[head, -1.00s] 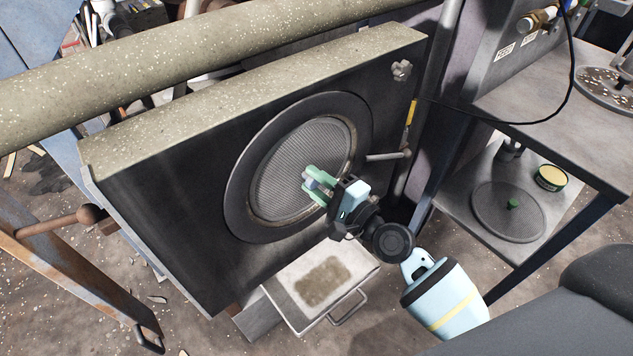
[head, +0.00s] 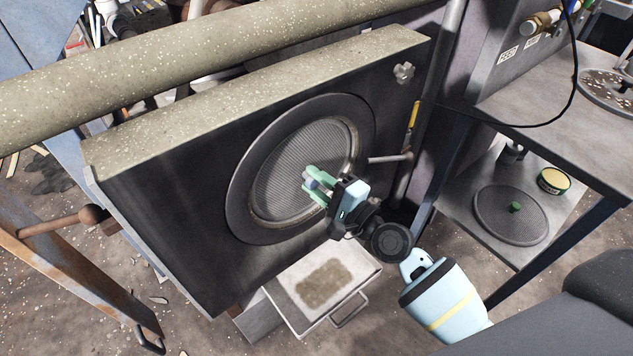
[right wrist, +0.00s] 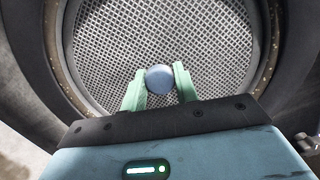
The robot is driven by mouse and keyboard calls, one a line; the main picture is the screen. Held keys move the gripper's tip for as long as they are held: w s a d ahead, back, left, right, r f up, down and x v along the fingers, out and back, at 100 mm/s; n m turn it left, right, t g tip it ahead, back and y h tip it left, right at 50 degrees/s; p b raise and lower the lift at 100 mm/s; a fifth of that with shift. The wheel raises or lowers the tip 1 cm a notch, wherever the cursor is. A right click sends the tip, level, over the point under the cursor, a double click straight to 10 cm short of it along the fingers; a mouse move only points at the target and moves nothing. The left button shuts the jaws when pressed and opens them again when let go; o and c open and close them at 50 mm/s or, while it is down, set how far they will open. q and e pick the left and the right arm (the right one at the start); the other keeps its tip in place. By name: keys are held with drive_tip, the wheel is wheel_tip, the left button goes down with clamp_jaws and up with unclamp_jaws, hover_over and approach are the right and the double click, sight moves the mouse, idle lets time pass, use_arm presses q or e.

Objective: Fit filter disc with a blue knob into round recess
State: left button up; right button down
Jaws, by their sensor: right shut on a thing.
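The filter disc (head: 292,165) is a grey mesh disc standing upright within the round recess (head: 240,205), a dark ring in the front of the black panel. Its blue knob (right wrist: 159,78) shows between the green fingers in the right wrist view. My right gripper (head: 314,183) is shut on the knob, in front of the disc's lower right part. In the right wrist view, the fingers (right wrist: 158,85) hold the knob from both sides. The disc appears to lie inside the ring, but I cannot tell whether it is fully seated. My left gripper is not in view.
A metal lever (head: 390,158) sticks out right of the ring. A tray (head: 352,282) with brown material stands below the panel. On the right, a shelf holds another mesh disc with a green knob (head: 515,208) and a yellow-topped tin (head: 553,180).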

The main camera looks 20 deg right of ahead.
drive_tip(key=shift+w+r, duration=0.1)
drive_tip(key=shift+r, duration=0.1)
drive_tip(key=c, duration=1.5)
unclamp_jaws()
drive_tip(key=o, duration=0.5)
drive_tip(key=shift+a+f, duration=0.1)
drive_tip(key=shift+f, duration=0.15)
drive_tip(key=b+v, duration=0.1)
drive_tip(key=v, duration=0.7)
drive_tip(key=shift+w, duration=0.1)
